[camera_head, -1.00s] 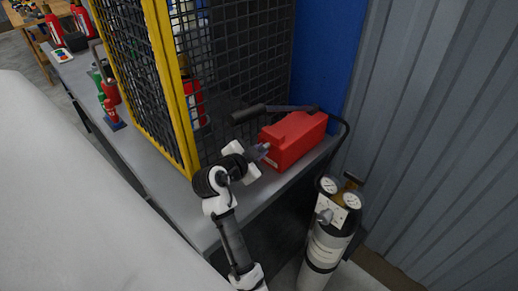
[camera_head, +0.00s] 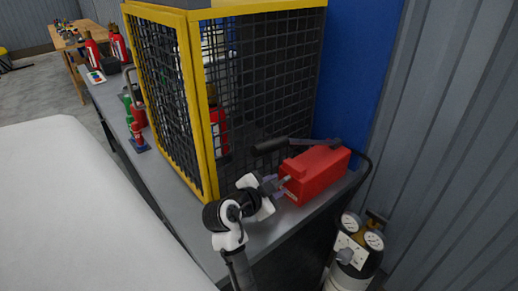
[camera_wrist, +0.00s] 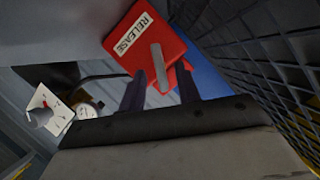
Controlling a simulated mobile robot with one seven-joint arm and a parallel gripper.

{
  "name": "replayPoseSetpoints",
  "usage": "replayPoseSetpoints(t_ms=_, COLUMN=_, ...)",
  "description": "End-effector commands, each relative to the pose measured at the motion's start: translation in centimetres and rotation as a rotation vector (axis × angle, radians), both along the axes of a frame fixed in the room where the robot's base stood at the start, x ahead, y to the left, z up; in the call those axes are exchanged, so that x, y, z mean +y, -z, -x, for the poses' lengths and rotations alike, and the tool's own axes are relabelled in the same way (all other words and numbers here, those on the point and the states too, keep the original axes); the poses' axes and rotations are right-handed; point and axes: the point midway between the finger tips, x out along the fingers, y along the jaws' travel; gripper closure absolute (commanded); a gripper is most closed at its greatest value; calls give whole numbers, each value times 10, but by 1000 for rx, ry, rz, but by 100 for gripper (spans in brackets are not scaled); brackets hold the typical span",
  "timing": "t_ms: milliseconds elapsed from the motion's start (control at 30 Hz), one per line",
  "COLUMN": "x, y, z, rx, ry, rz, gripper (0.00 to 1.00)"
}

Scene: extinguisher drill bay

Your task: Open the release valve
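The red pump box (camera_head: 318,174) sits on the grey bench by the cage, with a black handle (camera_head: 275,145) along its top. In the wrist view the box (camera_wrist: 130,30) shows a white RELEASE label (camera_wrist: 133,32) and a grey release lever (camera_wrist: 160,68) sticking out from its face. My gripper (camera_head: 276,187) is at the end of the box facing me. In the wrist view its two dark fingers stand apart, one on each side of the lever, with gaps visible. Contact with the lever cannot be told.
A yellow-framed mesh cage (camera_head: 208,100) stands close to the left of my gripper. A gas cylinder with gauges (camera_head: 350,262) stands below at the right, beside a grey corrugated wall (camera_head: 450,150). Small red and green items (camera_head: 136,125) stand on the bench at the left.

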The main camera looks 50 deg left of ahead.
Motion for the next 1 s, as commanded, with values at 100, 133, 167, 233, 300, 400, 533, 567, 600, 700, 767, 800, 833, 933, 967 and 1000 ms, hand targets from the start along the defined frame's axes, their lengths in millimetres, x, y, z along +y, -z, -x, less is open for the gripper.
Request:
replayPoseSetpoints(t_ms=100, x=-2, y=-6, z=27, rx=-3, ry=-6, rz=-3, gripper=67)
replayPoseSetpoints(t_ms=133, x=-4, y=-8, z=33, rx=-2, ry=-5, rz=-4, gripper=67)
replayPoseSetpoints(t_ms=167, x=-4, y=-11, z=40, rx=-3, ry=-5, rz=-4, gripper=67)
replayPoseSetpoints(t_ms=233, x=-7, y=-16, z=56, rx=-3, ry=-6, rz=-3, gripper=67)
replayPoseSetpoints(t_ms=300, x=-8, y=-22, z=70, rx=-3, ry=-5, rz=-4, gripper=67)
replayPoseSetpoints(t_ms=400, x=-11, y=-28, z=87, rx=-2, ry=-4, rz=-3, gripper=67)
replayPoseSetpoints(t_ms=533, x=-13, y=-34, z=101, rx=-3, ry=-2, rz=0, gripper=67)
replayPoseSetpoints(t_ms=567, x=-14, y=-35, z=103, rx=-2, ry=-3, rz=0, gripper=67)
replayPoseSetpoints(t_ms=600, x=-14, y=-36, z=105, rx=0, ry=-2, rz=0, gripper=67)
replayPoseSetpoints(t_ms=700, x=-15, y=-37, z=108, rx=0, ry=-2, rz=1, gripper=67)
replayPoseSetpoints(t_ms=767, x=-15, y=-37, z=108, rx=-1, ry=-1, rz=1, gripper=67)
replayPoseSetpoints(t_ms=800, x=-15, y=-37, z=108, rx=-1, ry=-1, rz=1, gripper=67)
replayPoseSetpoints(t_ms=833, x=-15, y=-37, z=108, rx=-1, ry=-1, rz=1, gripper=67)
replayPoseSetpoints(t_ms=933, x=-15, y=-37, z=108, rx=0, ry=0, rz=1, gripper=67)
replayPoseSetpoints(t_ms=967, x=-15, y=-37, z=108, rx=0, ry=0, rz=1, gripper=67)
replayPoseSetpoints(t_ms=1000, x=-16, y=-37, z=106, rx=-1, ry=-1, rz=4, gripper=67)
